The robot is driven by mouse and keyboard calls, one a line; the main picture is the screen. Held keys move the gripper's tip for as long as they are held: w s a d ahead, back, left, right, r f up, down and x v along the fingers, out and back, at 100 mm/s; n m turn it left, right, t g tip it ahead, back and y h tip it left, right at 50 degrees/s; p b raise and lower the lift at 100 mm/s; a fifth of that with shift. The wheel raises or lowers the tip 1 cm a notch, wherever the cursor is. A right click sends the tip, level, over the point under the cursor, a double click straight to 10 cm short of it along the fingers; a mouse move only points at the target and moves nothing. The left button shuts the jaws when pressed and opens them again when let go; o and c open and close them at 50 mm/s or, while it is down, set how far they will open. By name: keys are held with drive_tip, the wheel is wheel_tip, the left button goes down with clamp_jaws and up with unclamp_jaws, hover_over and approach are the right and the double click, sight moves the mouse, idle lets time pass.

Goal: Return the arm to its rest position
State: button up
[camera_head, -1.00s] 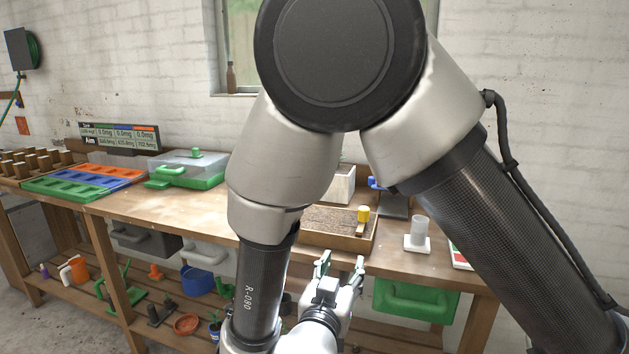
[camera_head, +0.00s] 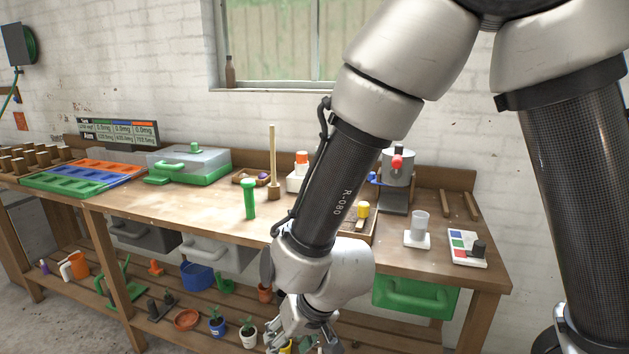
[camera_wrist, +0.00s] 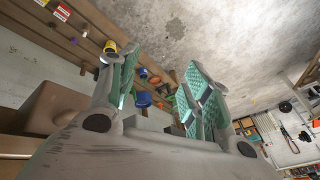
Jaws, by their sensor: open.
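My gripper (camera_head: 300,340) is low in the head view, in front of the bench's lower shelf and partly cut off by the bottom edge. In the wrist view my gripper (camera_wrist: 150,95) shows two green-padded fingers spread apart with nothing between them. My arm runs from the upper right down across the right half of the bench and hides part of the tray there.
Potted plants (camera_head: 247,335) stand on the lower shelf near my gripper. Bare floor lies at left.

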drive_tip(key=s+d+r+m+h, duration=0.1)
drive_tip(key=d+r, duration=0.7)
drive_tip(key=d, duration=0.5)
drive_tip(key=s+d+r+m+t+h, duration=0.1)
drive_tip(key=d+r, duration=0.7)
drive_tip(key=d, duration=0.6)
drive_tip(key=s+d+r+m+h, duration=0.1)
drive_tip(key=d+r+m+h, duration=0.1)
drive_tip(key=d+r, duration=0.6)
drive_tip(key=d, duration=0.6)
drive_tip(key=shift+s+d+r+t, duration=0.2)
drive_tip(key=shift+s+r+t, duration=0.15)
drive_tip(key=shift+t, duration=0.05)
